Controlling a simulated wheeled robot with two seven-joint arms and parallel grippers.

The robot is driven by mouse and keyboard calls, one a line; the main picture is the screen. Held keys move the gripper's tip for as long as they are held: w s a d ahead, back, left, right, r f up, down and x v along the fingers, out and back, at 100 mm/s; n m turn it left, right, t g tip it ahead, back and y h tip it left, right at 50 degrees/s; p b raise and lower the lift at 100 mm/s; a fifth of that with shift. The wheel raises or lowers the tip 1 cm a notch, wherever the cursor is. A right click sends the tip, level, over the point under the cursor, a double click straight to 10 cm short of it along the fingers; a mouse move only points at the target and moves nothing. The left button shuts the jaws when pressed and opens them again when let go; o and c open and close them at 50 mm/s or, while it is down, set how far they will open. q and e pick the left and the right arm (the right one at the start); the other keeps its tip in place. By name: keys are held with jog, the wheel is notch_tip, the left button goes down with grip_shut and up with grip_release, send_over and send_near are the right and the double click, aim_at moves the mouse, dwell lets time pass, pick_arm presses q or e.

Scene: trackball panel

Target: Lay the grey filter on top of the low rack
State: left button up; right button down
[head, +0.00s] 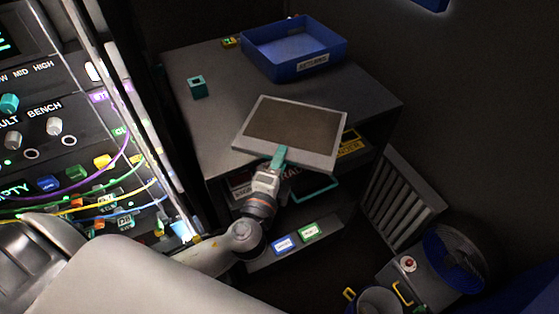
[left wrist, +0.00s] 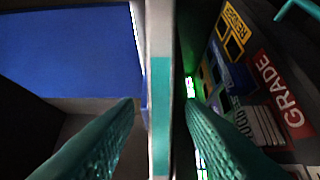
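The grey filter (head: 287,126) is a flat panel with a pale frame and brown-grey middle. In the head view it lies over the front top edge of the low rack (head: 215,65), turned relative to it, with its right corner beyond that edge. Whether it rests on the rack is unclear. My left gripper (head: 279,157) is at its near edge. In the left wrist view my left gripper (left wrist: 160,103) straddles the filter's edge (left wrist: 160,35), with a narrow gap visible on each side. My right gripper is not in view.
Labelled items sit on the shelf below. A cabled panel (head: 60,150) stands left. A grey slatted piece (head: 398,200) leans at right, near bins.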

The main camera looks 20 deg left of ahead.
pick_arm(q)
jog(key=shift+r, duration=0.1)
jog(key=s+d+b, duration=0.1)
jog(key=s+b, duration=0.3)
jog(key=s, duration=0.7)
notch_tip(320, 180, down, 35)
jog(key=s+a+n+g, duration=0.3)
jog(key=g, duration=0.6)
jog(key=s+a+f+n+g+h, duration=0.2)
jog(key=s+f+n+g, duration=0.5)
jog(key=s+f, duration=1.5)
jog(key=s+n, duration=0.1)
jog(key=n, duration=0.3)
jog(key=shift+s+f+g, duration=0.2)
jog(key=shift+s+g, duration=0.1)
jog(key=shift+g, duration=0.1)
